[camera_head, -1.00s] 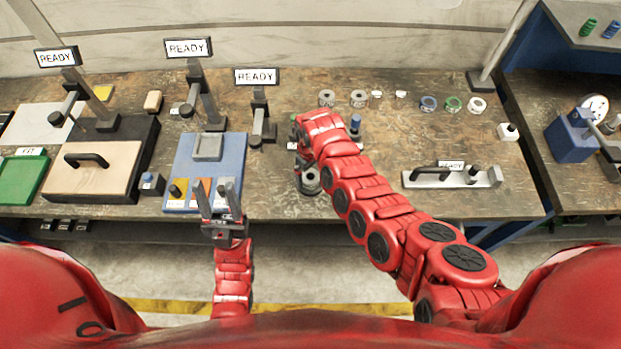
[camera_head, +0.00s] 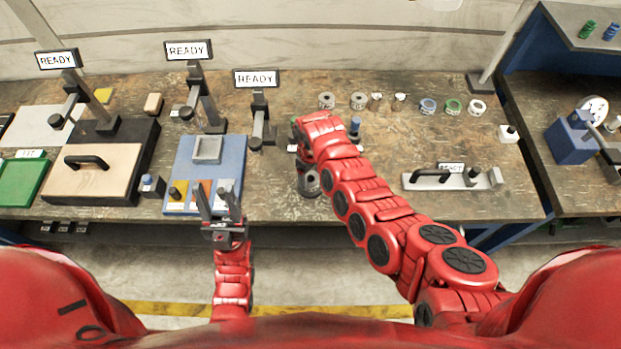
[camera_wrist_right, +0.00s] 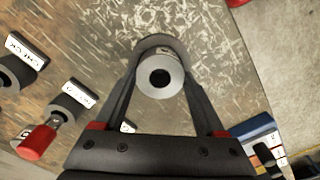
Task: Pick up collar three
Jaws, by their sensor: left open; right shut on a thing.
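A grey metal collar (camera_wrist_right: 165,82) with a dark central hole is between the fingers of my right gripper (camera_wrist_right: 162,84), which is shut on it. A mark on its rim is too small to read, so I cannot tell its number. In the head view the collar (camera_head: 312,186) shows below my right wrist, near the table's front edge; my red arm hides most of that gripper. I cannot tell whether the collar touches the table. My left gripper (camera_head: 220,206) is open and empty at the front edge of the blue tray (camera_head: 228,150).
Several rings stand in a row at the back, including a grey one (camera_head: 326,101) and a green one (camera_head: 453,106). A grey fixture with a black handle (camera_head: 446,178) lies to the right. A wooden board (camera_head: 92,180) is at left.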

